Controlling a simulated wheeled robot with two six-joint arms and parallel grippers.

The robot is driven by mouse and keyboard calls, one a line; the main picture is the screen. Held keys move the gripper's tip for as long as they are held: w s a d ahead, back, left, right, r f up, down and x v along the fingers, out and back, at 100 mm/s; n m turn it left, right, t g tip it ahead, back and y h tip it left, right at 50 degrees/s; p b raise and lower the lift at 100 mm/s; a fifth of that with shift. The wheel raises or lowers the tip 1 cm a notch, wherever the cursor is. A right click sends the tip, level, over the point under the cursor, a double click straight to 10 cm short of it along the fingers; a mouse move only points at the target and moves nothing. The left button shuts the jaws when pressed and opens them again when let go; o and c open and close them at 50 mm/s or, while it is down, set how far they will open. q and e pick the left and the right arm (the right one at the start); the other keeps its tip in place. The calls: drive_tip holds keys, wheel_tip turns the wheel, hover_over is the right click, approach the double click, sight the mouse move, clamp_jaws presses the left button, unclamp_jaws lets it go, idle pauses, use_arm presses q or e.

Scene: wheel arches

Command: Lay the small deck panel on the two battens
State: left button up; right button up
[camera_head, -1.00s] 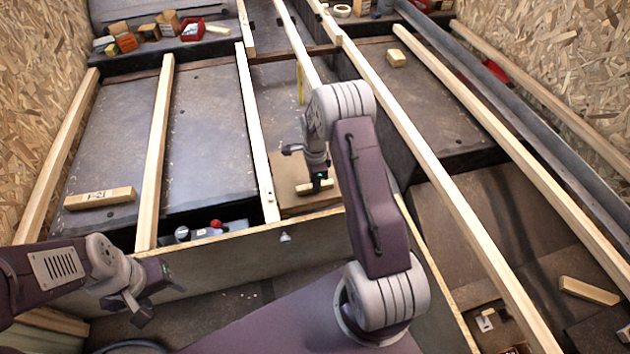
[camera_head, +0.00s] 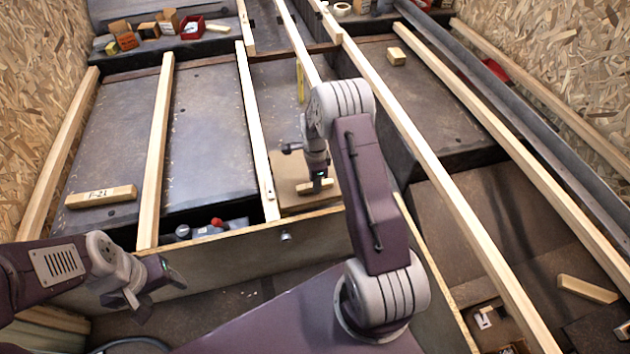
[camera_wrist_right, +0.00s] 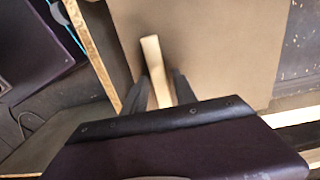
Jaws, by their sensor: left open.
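The small deck panel (camera_head: 292,203), a tan board with a pale wooden block (camera_head: 304,188) on top, is low in the middle of the head view. In the right wrist view the panel (camera_wrist_right: 215,50) fills the upper middle. My right gripper (camera_head: 318,185) points down at the block, with its fingers against both sides of it (camera_wrist_right: 153,60). One batten (camera_head: 254,135) runs along the panel's left side; another (camera_head: 405,125) runs to the right, partly behind my arm. I cannot tell whether the panel touches either batten. My left gripper (camera_head: 137,300) is open and empty at lower left.
A marked wooden block (camera_head: 100,197) lies on the left deck, and a small block (camera_head: 396,57) on the right deck. An upright board (camera_head: 240,255) stands in front of the panel. Tools lie in a gap (camera_head: 205,230) at left. Boxes (camera_head: 150,30) stand at the back left.

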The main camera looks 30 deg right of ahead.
drive_tip(key=shift+o, duration=0.4)
wheel_tip(320, 180, up, 9)
drive_tip(key=p, duration=0.4)
drive_tip(key=shift+a, duration=0.1)
